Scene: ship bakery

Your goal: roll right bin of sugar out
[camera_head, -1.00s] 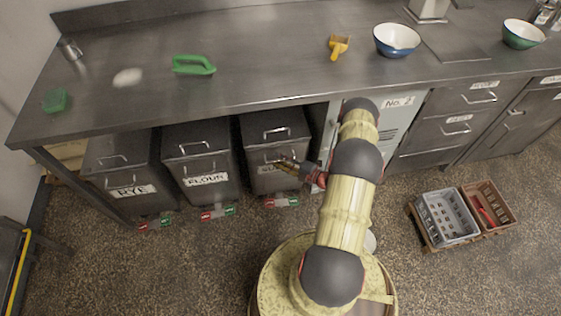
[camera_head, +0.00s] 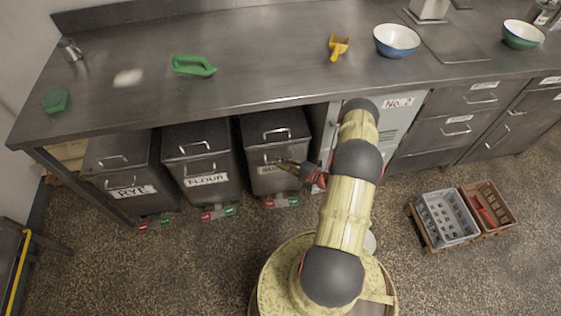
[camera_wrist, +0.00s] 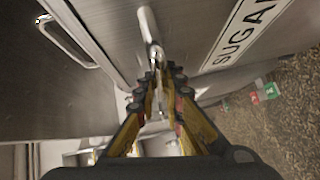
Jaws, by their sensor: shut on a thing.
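The sugar bin (camera_head: 281,183) is the rightmost of three grey metal bins under the steel counter. Its label, partly covered by my gripper in the head view, reads SUGAR in the wrist view (camera_wrist: 240,32). A bar handle (camera_wrist: 148,28) sticks out from its front, and a second handle (camera_wrist: 68,42) is on its lid. My gripper (camera_head: 283,164) is at the upper front of this bin. In the wrist view its yellow fingers (camera_wrist: 158,85) are closed around the end of the front handle.
The flour bin (camera_head: 207,180) and the rye bin (camera_head: 130,188) stand to the left. The counter (camera_head: 250,75) overhangs the bins. Red and green pedals (camera_head: 281,202) sit at the sugar bin's foot. A crate (camera_head: 447,217) stands on the floor at right. The floor before the bins is clear.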

